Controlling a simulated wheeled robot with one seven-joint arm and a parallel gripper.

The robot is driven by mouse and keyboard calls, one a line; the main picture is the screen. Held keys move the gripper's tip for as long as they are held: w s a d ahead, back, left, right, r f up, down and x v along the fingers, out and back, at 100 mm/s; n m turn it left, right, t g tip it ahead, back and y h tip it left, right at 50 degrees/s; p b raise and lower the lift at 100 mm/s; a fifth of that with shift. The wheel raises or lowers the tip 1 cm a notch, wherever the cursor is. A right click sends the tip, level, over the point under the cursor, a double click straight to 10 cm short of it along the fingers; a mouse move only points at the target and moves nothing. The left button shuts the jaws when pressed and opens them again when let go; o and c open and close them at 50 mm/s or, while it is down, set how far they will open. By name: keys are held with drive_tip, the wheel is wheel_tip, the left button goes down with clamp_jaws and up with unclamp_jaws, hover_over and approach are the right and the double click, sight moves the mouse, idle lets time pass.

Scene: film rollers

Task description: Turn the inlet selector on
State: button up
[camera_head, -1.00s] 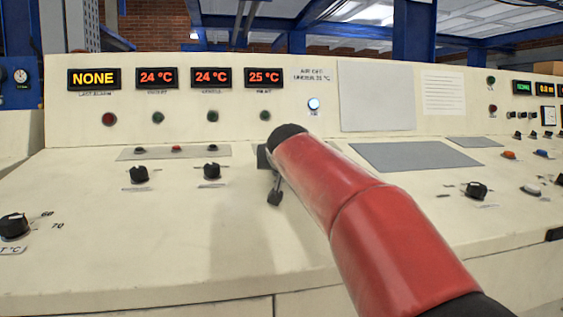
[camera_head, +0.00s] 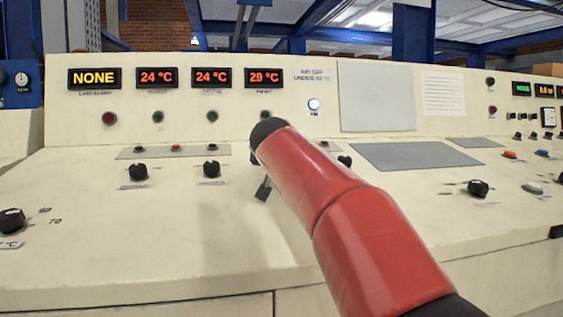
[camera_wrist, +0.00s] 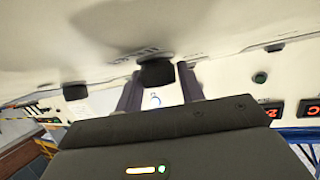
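Black selector knobs stand on the cream console desk: a left one (camera_head: 138,172), a middle one (camera_head: 211,170) and one right of my arm (camera_head: 344,161). Their labels are too small to read, so I cannot tell which is the inlet selector. My gripper (camera_head: 263,188) is mostly hidden behind my red arm, with a dark finger showing right of the middle knob. In the wrist view my gripper (camera_wrist: 160,88) has its two fingers apart, with a black knob (camera_wrist: 156,73) between them. Contact with it cannot be made out.
The upright panel carries displays, including a third temperature display (camera_head: 265,78) reading 29 °C, and a lit white-blue button (camera_head: 314,105). A grey plate (camera_head: 415,155) lies on the desk at right. Another knob (camera_head: 478,188) stands farther right. The desk front is clear.

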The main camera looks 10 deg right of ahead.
drive_tip(key=shift+o, duration=1.4)
drive_tip(key=shift+s, duration=0.1)
drive_tip(key=v, duration=0.7)
drive_tip(key=shift+s+a+b, duration=0.15)
drive_tip(key=shift+s+b, duration=0.15)
drive_tip(key=shift+b, duration=0.05)
drive_tip(key=shift+s, duration=0.1)
